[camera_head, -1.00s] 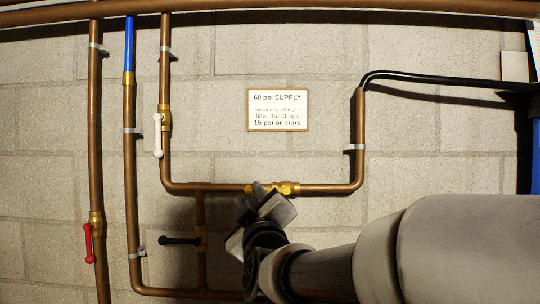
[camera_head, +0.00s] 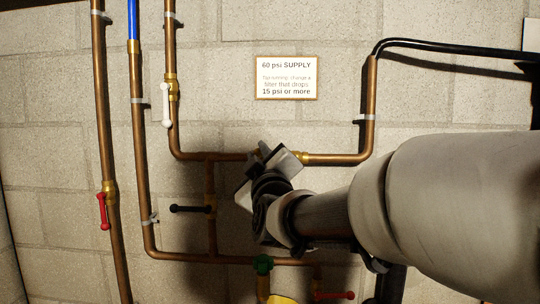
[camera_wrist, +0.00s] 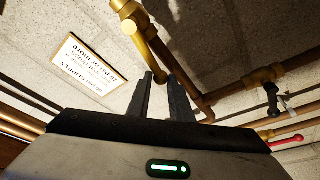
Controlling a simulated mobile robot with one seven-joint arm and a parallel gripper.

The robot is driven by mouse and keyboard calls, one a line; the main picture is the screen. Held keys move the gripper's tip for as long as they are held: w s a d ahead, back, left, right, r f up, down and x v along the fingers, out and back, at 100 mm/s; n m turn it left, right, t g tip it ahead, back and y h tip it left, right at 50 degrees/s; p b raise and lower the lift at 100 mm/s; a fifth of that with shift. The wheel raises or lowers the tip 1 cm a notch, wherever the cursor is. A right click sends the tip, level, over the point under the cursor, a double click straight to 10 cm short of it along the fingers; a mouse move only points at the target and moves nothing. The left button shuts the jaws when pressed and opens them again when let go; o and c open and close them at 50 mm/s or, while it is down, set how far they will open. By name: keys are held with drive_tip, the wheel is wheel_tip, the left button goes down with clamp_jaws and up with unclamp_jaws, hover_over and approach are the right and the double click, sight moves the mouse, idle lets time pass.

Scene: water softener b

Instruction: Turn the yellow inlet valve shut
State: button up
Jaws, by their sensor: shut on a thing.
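The yellow inlet valve sits on the upper horizontal copper pipe. Its brass body (camera_head: 303,158) shows just right of my gripper in the head view, and its handle is mostly hidden there. In the wrist view the yellow handle (camera_wrist: 146,48) runs from the brass fitting down to my fingertips. My gripper (camera_wrist: 167,78) is shut on the handle's lower end, with one finger on each side. In the head view my gripper (camera_head: 270,165) lies over the pipe, and its fingertips are hard to make out.
A white-handled valve (camera_head: 166,105), a black-handled valve (camera_head: 189,209) and a red-handled valve (camera_head: 104,211) stand left of my gripper. A green knob (camera_head: 263,264) and another red handle (camera_head: 335,296) are below. A supply sign (camera_head: 287,78) hangs on the wall above.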

drive_tip(key=shift+d+r, duration=0.2)
drive_tip(key=shift+d, duration=0.2)
drive_tip(key=shift+d+r+p, duration=0.25)
drive_tip(key=shift+d+r, duration=0.05)
drive_tip(key=shift+r, duration=0.3)
drive_tip(key=shift+d+r+p, duration=0.25)
drive_tip(key=shift+r, duration=0.35)
drive_tip(key=shift+c, duration=0.3)
drive_tip(key=shift+d+r, duration=0.75)
drive_tip(key=shift+r, duration=0.2)
drive_tip(key=shift+o, duration=0.2)
drive_tip(key=shift+d+r, duration=0.35)
drive_tip(key=shift+d, duration=0.2)
drive_tip(key=shift+d+r, duration=0.3)
drive_tip(key=shift+d, duration=0.2)
drive_tip(key=shift+b, duration=0.3)
